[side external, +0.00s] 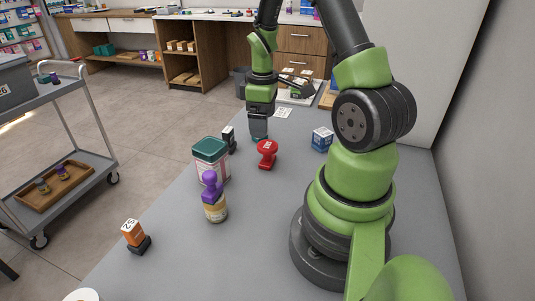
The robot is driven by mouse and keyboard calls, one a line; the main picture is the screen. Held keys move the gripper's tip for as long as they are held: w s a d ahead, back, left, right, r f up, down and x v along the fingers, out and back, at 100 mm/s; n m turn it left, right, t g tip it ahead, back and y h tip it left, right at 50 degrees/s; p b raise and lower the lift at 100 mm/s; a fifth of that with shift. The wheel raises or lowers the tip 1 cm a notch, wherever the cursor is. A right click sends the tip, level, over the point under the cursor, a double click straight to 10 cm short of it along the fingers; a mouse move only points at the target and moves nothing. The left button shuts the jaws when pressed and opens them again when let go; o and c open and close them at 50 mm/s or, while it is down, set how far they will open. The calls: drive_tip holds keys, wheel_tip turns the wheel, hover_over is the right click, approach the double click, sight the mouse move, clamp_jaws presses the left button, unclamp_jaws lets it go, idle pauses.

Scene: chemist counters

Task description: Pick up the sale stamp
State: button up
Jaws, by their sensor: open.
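Several stamp-like items stand on the grey counter (290,190); no word "sale" is readable, so I cannot tell which is the sale stamp. A red one (267,152) stands near the middle. A small black-and-white one (229,139) is beside the green-lidded tin. A purple-topped one (212,196) with a pale, yellowish lower part stands nearer the camera. An orange-and-black one (136,236) with a white marked face is at the front left. My gripper (259,134) points down just beyond the red one, open and apparently empty; its finger gap is too small to see clearly.
The green-lidded tin (211,161) stands left of the red item. A blue-and-white cube (322,139) is to its right. A white card (282,113) and a tray (297,93) lie at the far end. A trolley (65,130) stands left, off the counter.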

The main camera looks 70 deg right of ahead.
sight(267, 145)
drive_tip(key=f, duration=1)
drive_tip(key=shift+s+d+f, duration=0.2)
drive_tip(key=shift+s, duration=0.2)
drive_tip(key=c, duration=1)
